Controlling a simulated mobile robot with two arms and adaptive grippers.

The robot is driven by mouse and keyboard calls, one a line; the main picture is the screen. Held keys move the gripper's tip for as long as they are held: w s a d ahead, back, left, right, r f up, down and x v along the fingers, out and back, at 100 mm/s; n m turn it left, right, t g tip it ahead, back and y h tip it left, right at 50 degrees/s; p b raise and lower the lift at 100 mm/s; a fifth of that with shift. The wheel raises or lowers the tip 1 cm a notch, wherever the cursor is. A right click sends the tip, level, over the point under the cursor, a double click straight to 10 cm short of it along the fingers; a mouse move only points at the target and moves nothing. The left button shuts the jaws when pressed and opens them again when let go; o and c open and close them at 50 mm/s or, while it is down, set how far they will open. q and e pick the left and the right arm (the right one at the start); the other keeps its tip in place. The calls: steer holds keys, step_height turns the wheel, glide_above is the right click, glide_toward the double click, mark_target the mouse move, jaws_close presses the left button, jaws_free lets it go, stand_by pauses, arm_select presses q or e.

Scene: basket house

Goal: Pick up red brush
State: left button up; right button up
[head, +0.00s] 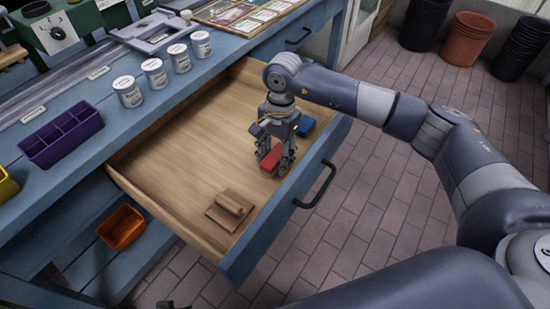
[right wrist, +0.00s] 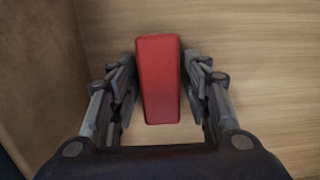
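The red brush (head: 271,158), a plain red block shape, lies in the open wooden drawer (head: 190,135) near its front wall. My right gripper (head: 274,160) points down over it, with fingers on both sides. In the right wrist view the brush (right wrist: 159,80) lies lengthwise between the two fingers of my right gripper (right wrist: 160,92). The fingers are apart, with a narrow gap showing at the right; contact at the left is unclear. A small dark tip at the bottom edge of the head view may be my left gripper (head: 170,304); its fingers cannot be made out.
A blue block (head: 308,126) lies behind the brush, and a brown wooden brush-like piece (head: 231,206) lies nearer in the drawer. The drawer front has a dark handle (head: 316,186). The workbench holds white cans (head: 127,92) and a purple tray (head: 62,136).

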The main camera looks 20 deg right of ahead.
mark_target(275, 155)
steer(key=c, duration=0.6)
arm_select(q)
steer(key=shift+s+f, duration=0.1)
arm_select(e)
steer(key=shift+o, duration=0.2)
